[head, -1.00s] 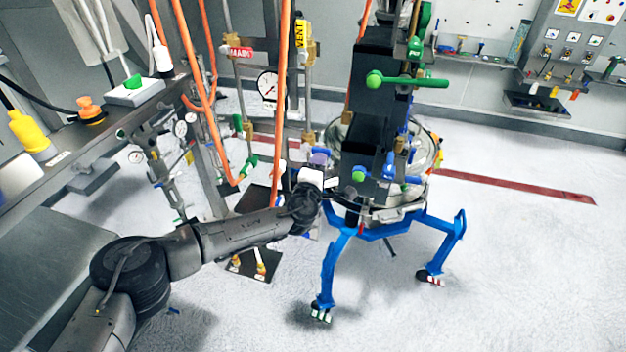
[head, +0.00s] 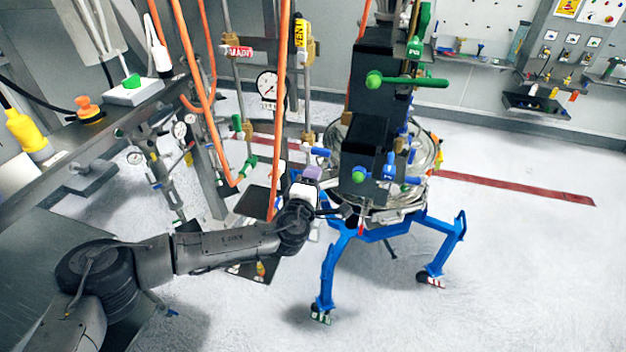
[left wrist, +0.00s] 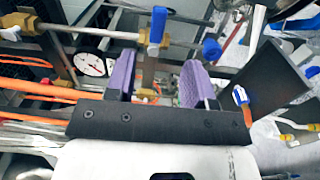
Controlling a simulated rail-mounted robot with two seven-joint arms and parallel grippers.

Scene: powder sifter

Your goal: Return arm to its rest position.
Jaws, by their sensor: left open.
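My left arm (head: 225,245) comes in from the lower left, and its forearm stretches right toward the sifter machine (head: 372,130). My left gripper (head: 316,160) is at the machine's left side, its purple fingers partly visible past the white wrist. In the left wrist view, the two purple fingers (left wrist: 160,80) stand wide apart with nothing held between them. A metal pipe with a blue-handled valve (left wrist: 157,28) shows beyond the fingers. My right gripper is not in view.
The machine stands on blue legs (head: 328,265) close to my left wrist. An orange hose (head: 281,110) hangs near the gripper. Pipes with a pressure gauge (head: 267,85) stand behind. A metal bench (head: 60,160) lies along the left. The floor at the right is clear.

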